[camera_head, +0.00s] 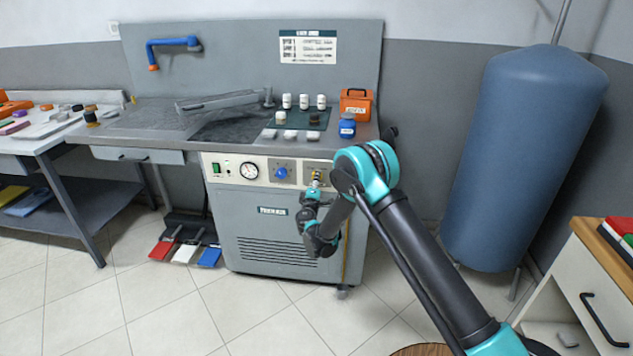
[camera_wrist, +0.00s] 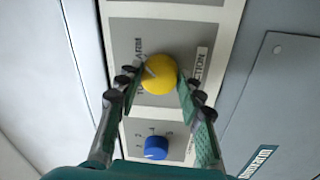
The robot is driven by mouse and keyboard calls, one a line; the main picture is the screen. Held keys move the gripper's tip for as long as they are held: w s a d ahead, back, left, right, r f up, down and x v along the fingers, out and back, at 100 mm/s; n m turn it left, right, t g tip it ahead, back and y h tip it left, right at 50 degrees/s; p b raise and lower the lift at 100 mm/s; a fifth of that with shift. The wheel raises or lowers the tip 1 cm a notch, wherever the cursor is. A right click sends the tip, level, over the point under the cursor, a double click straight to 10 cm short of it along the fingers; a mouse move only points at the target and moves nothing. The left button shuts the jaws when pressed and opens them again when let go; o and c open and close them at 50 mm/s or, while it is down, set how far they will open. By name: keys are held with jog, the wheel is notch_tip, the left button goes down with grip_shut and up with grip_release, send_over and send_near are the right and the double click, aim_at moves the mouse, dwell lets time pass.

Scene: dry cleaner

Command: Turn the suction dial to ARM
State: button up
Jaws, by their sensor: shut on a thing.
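The yellow suction dial (camera_wrist: 159,74) sits on a grey plate of the machine's front panel in the wrist view. A label at its right reads partly as "CTION", and small lettering lies at its upper left. A faint line on the dial's face seems to point to the upper left; its exact setting is hard to read. My gripper (camera_wrist: 156,89) is shut on the dial, one finger on each side. In the head view my gripper (camera_head: 315,181) is at the right end of the panel and hides most of the dial.
A blue dial (camera_wrist: 156,148) is close by on the same panel; it also shows in the head view (camera_head: 281,173), right of a round gauge (camera_head: 249,171). White bottles (camera_head: 304,102) and a blue jar (camera_head: 347,126) stand on the worktop above. A blue tank (camera_head: 525,150) stands at the right.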

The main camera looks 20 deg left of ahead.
jog(key=o, duration=1.2)
jog(key=shift+c, duration=0.2)
jog(key=v, duration=1.2)
